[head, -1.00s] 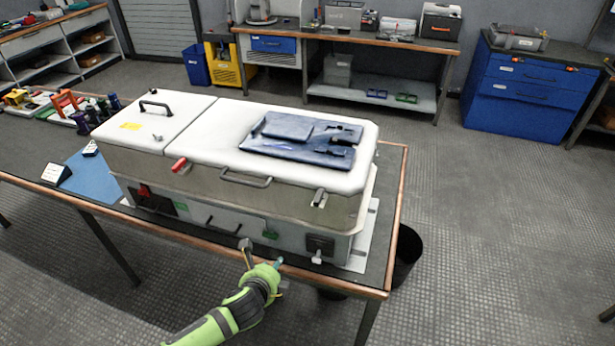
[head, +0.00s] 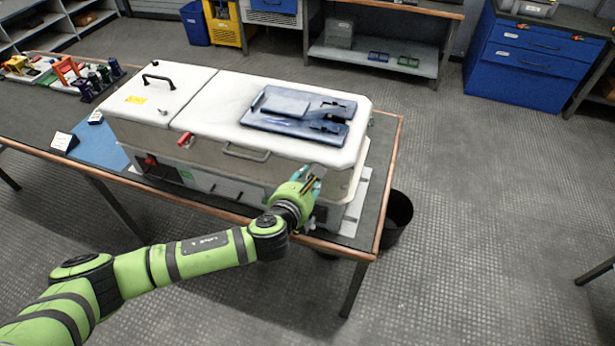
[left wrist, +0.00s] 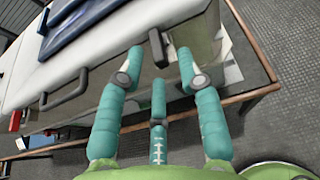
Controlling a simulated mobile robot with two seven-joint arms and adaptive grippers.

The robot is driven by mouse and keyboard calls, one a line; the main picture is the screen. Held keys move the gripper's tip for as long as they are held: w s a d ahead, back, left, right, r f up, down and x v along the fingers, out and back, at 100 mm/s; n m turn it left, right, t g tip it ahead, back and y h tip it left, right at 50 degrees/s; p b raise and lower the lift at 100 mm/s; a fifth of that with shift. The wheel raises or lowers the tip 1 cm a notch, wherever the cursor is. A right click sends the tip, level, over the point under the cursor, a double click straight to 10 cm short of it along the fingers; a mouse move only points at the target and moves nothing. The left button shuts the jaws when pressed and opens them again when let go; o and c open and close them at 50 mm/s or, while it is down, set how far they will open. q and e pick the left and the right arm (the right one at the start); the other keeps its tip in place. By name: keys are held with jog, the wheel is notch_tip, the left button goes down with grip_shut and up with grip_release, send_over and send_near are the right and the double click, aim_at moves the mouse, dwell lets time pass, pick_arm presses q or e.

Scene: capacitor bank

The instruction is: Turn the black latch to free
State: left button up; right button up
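The black latch (left wrist: 157,48) sticks out from the front edge of the white lid, near its right end. In the left wrist view it lies just beyond and between the fingertips of my left gripper (left wrist: 159,65). The teal fingers are spread apart with a gap on each side of the latch, and I see no clear contact. In the head view my left gripper (head: 311,185) is at the case's front right, and it mostly hides the latch. My right gripper is in neither view.
The white-lidded case (head: 205,110) stands on a dark table with a wooden edge (head: 396,165). A lid handle (head: 246,153) and a red latch (head: 185,139) are left of my gripper. A blue plate (head: 300,115) lies on the lid. A black bin (head: 397,218) stands right of the table.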

pick_arm(q)
jog(key=shift+w+d+f, duration=0.1)
jog(key=shift+w+f, duration=0.05)
jog(key=shift+w, duration=0.25)
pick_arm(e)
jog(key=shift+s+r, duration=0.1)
pick_arm(q)
grip_shut()
jog(key=shift+w+d+r+n+g+y+b, duration=0.15)
jog(key=shift+d+n+y, duration=0.4)
jog(key=shift+n+y, duration=1.1)
jog(key=shift+s+d+n+g+y+b, duration=0.1)
jog(key=shift+d+n+y, duration=0.5)
jog(key=shift+n+y, duration=1)
jog(key=shift+w+d+r+n+g+y+b, duration=0.15)
jog(key=shift+d+n+y, duration=0.4)
jog(key=shift+n+y, duration=1.05)
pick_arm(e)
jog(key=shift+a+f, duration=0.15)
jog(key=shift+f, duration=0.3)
pick_arm(q)
jog(key=shift+m+y, duration=0.25)
jog(key=shift+y, duration=0.2)
